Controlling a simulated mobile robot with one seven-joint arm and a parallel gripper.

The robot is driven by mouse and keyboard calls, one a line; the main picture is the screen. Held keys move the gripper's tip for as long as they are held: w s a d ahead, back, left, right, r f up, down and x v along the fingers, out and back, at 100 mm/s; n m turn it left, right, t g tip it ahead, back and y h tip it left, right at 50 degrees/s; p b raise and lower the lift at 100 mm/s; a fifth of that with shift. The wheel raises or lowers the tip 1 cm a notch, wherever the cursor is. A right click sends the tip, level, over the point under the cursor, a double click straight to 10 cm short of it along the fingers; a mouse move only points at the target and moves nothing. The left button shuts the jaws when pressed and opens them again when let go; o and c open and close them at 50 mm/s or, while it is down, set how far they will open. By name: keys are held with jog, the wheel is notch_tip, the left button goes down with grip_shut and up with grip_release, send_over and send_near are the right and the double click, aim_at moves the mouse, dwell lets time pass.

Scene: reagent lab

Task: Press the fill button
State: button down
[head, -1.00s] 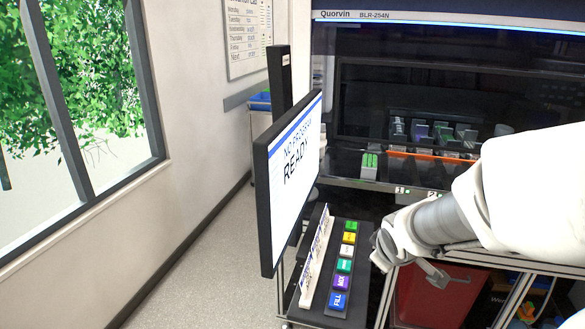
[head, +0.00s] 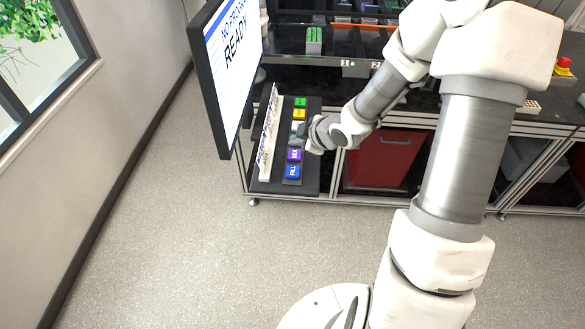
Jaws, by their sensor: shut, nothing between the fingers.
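The fill button (head: 293,171) is the blue one at the near end of a column of coloured buttons on a dark panel. Its label reads FILL and it is uncovered. My gripper (head: 294,144) is shut and empty. It reaches in from the right over the column, just beyond the purple MIX button (head: 294,155), and hides part of the buttons behind it. Its tips are a short way farther back than the fill button. I cannot tell how high they are above the panel.
A white labelled strip (head: 267,140) stands along the panel's left side. A monitor reading READY (head: 232,65) overhangs at the left. Green (head: 301,102) and yellow (head: 299,113) buttons lie at the far end. A red bin (head: 383,160) is under the bench. Floor in front is clear.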

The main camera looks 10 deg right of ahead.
aim_at(296, 173)
notch_tip(296, 173, down, 9)
jog(key=b, duration=0.8)
jog(key=shift+r, duration=0.1)
dwell(1.9)
jog(key=shift+f+b, duration=0.4)
jog(key=shift+b, duration=0.15)
jog(key=shift+f+b, duration=0.45)
jog(key=shift+f, duration=0.05)
dwell(0.4)
jog(key=shift+r, duration=0.15)
jog(key=shift+r+p, duration=0.8)
jog(key=shift+p, duration=0.1)
notch_tip(296, 173, up, 5)
jog(key=p, duration=0.4)
jog(key=shift+p, duration=0.3)
